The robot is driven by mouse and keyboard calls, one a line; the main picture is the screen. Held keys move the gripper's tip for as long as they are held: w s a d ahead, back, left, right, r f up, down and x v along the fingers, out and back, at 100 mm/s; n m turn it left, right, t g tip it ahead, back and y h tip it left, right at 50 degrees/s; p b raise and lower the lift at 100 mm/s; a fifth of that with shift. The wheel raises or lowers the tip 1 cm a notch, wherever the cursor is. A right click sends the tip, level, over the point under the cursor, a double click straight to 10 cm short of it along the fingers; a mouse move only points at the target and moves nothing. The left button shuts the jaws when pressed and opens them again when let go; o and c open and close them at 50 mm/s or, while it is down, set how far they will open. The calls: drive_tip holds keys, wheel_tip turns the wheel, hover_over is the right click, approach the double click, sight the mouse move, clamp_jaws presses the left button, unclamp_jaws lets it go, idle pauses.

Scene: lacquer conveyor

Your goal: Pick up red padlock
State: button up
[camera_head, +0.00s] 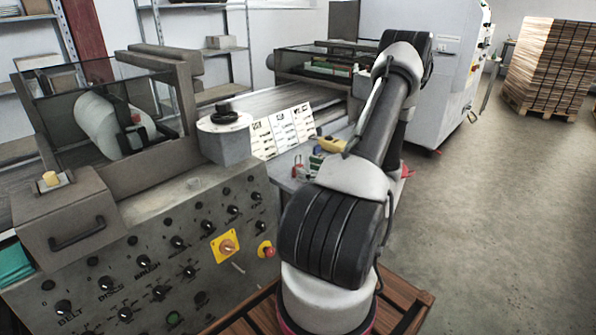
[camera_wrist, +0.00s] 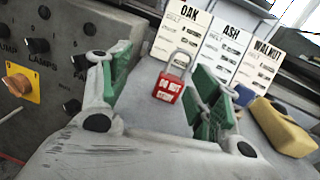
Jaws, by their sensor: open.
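The red padlock (camera_wrist: 168,89) with white lettering and a grey shackle (camera_wrist: 180,60) stands upright on a grey surface in the wrist view. My gripper (camera_wrist: 160,82) is open, with a green-padded finger to the left and another to the right of the padlock. The padlock appears beyond or between the fingertips, and no contact shows. In the head view a small red shape (camera_head: 298,170) beside the yellow object looks like the padlock. My arm hides most of my gripper there.
OAK, ASH and WALNUT cards (camera_wrist: 183,37) stand behind the padlock. A yellow object (camera_wrist: 284,127) lies to the right, near a small blue one (camera_wrist: 238,113). The machine's control panel (camera_wrist: 22,80) with knobs is at the left. Open floor (camera_head: 490,220) lies right of my arm.

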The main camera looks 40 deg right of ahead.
sight(300, 166)
drive_tip(key=d+f+m+h, duration=0.1)
drive_tip(key=s+d+f+m+h, duration=0.1)
drive_tip(key=shift+d+f+t, duration=0.2)
drive_tip(key=shift+d+t, duration=0.1)
drive_tip(key=shift+d, duration=0.05)
drive_tip(key=shift+w+d+h, duration=0.1)
drive_tip(key=shift+w+h, duration=0.2)
drive_tip(key=shift+w, duration=0.05)
drive_tip(key=w, duration=0.3)
drive_tip(key=w+a, duration=0.1)
drive_tip(key=w, duration=0.2)
drive_tip(key=shift+w+a, duration=0.2)
drive_tip(key=shift+w, duration=0.15)
drive_tip(key=c, duration=1.2)
